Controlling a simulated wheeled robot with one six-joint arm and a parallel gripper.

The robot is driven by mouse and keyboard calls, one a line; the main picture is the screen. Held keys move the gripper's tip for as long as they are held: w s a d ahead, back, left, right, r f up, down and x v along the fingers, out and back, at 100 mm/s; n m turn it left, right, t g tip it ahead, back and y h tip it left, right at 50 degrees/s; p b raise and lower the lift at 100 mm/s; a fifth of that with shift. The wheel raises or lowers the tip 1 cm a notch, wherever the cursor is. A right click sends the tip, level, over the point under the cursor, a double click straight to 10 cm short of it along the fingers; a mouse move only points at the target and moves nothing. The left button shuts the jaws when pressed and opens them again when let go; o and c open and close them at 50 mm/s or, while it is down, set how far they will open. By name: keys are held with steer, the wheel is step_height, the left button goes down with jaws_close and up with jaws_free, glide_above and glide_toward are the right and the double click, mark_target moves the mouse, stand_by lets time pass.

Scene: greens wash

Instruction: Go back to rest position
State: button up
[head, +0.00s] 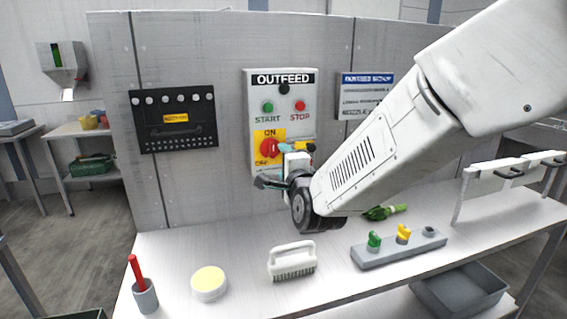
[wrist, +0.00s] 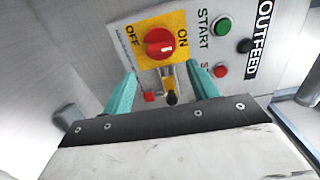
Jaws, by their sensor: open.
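My gripper (head: 283,164) is open and empty in front of the OUTFEED panel (head: 309,95). In the wrist view its two teal fingers (wrist: 160,76) stand apart, below the red rotary switch (wrist: 159,43) on its yellow ON/OFF plate (wrist: 124,50). The red switch (head: 268,147) also shows in the head view, just above my gripper. I see a gap between the fingers and the switch in the wrist view. A small red piece and a yellow piece with a black end (wrist: 171,97) show between the fingers. My gripper and arm hide the panel's lower right.
The bench (head: 230,244) below holds a red-handled tool in a grey cup (head: 145,296), a yellow-topped round tub (head: 209,283), a white brush (head: 291,259) and a grey block with knobs (head: 399,250). Green leaves (head: 384,212) lie behind the block. The grey wall stands close behind.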

steer(key=s+f+n+g, duration=0.5)
steer(key=f+n+g, duration=0.15)
steer(key=f, duration=0.35)
steer(key=s+d+f+n+g+h, duration=0.2)
steer(key=s+d+n+g, duration=0.2)
steer(key=s+d, duration=0.15)
steer(key=s+d+r+n+g+h, duration=0.1)
steer(key=s+d+r, duration=0.3)
steer(key=s+d, duration=0.6)
steer(key=s+d+r+n+g+h, duration=0.2)
steer(key=s+d, duration=0.8)
steer(key=s, duration=0.8)
steer(key=shift+r+n+g, duration=0.75)
steer(key=shift+r+g, duration=0.35)
steer(key=shift+g, duration=0.15)
